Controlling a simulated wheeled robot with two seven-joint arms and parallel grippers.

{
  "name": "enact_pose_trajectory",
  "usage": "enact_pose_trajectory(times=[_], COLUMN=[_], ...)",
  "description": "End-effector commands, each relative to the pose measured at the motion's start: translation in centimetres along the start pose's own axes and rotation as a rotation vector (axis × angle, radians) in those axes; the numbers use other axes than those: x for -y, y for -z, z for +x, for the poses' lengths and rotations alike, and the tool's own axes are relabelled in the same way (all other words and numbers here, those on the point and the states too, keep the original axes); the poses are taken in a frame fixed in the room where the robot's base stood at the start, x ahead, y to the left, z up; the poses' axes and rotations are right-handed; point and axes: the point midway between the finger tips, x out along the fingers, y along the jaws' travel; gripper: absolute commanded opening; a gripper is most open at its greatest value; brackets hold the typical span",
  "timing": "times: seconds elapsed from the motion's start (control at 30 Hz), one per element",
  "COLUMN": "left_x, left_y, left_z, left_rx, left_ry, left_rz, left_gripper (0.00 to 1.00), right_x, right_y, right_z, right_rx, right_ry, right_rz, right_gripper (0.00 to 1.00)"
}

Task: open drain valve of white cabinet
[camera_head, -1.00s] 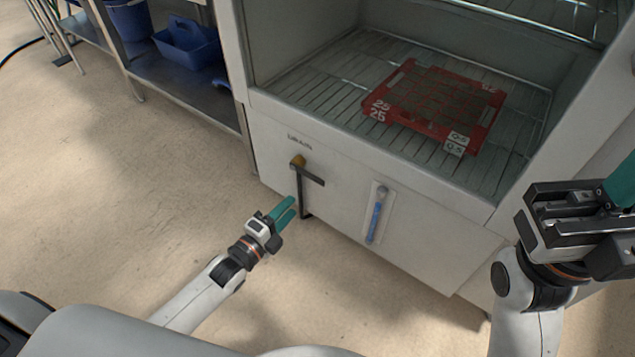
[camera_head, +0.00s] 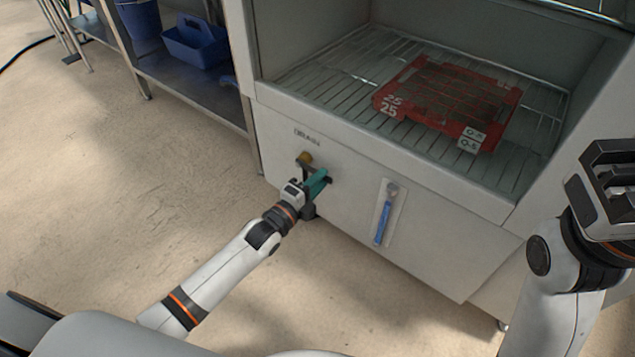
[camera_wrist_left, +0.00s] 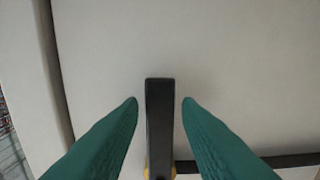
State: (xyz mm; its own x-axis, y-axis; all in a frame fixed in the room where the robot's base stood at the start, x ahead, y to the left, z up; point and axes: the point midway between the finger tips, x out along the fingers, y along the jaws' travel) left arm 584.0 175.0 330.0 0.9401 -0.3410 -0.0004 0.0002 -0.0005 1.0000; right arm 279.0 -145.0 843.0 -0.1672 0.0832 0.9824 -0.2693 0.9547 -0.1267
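The white cabinet (camera_head: 345,195) stands ahead with its lower front panel facing me, marked "DRAIN". Below that label is the drain valve, with a brass body (camera_head: 305,158) and a black lever that my gripper partly covers. My left gripper (camera_head: 317,184) is at the valve. In the left wrist view the black lever (camera_wrist_left: 160,125) lies between its two green fingers, with a gap on each side, so the gripper is open around it. My right gripper (camera_head: 610,180) is at the right edge, away from the valve; its fingertips are out of frame.
A red tray (camera_head: 394,108) lies on the wire shelf inside the cabinet. A blue tube gauge (camera_head: 384,218) is on the panel right of the valve. A metal rack (camera_head: 190,95) with a blue caddy (camera_head: 196,45) stands at left.

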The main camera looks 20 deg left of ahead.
Motion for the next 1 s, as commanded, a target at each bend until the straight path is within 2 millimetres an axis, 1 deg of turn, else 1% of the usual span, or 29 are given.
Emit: enact_pose_trajectory(times=[0.03, 0.17, 0.2, 0.47, 0.63, 0.77, 1.0], left_x=[0.0, 0.0, 0.0, 0.1, 0.4, 0.9, 2.6], left_y=[0.0, 0.0, 0.0, 0.0, 0.0, 0.0, 0.3], left_z=[0.0, 0.0, 0.0, 0.0, 0.0, 0.0, 0.0], left_rx=[0.0, 0.0, 0.0, 0.0, 0.0, 0.0, 0.0], left_ry=[0.0, 0.0, 0.0, 0.0, 0.001, 0.0, 0.001], left_rz=[0.0, 0.0, 0.0, 0.006, 0.049, 0.118, 0.316], left_gripper=[0.22, 0.01, 0.0, 0.0, 0.0, 0.0, 0.0], right_x=[0.0, 0.0, 0.0, 0.0, 0.0, 0.0, 0.0], right_y=[0.0, 0.0, 0.0, 0.0, 0.0, 0.0, 0.1], right_z=[0.0, 0.0, 0.0, 0.0, 0.1, 0.1, -0.4], right_rx=[0.0, 0.001, 0.001, 0.001, 0.001, -0.001, -0.011], right_ry=[0.0, 0.0, 0.0, 0.0, 0.0, 0.001, 0.004], right_rz=[0.0, 0.0, 0.0, 0.0, 0.001, 0.001, 0.002], right_gripper=[0.0, 0.0, 0.0, 0.0, 0.0, 0.0, 0.0])
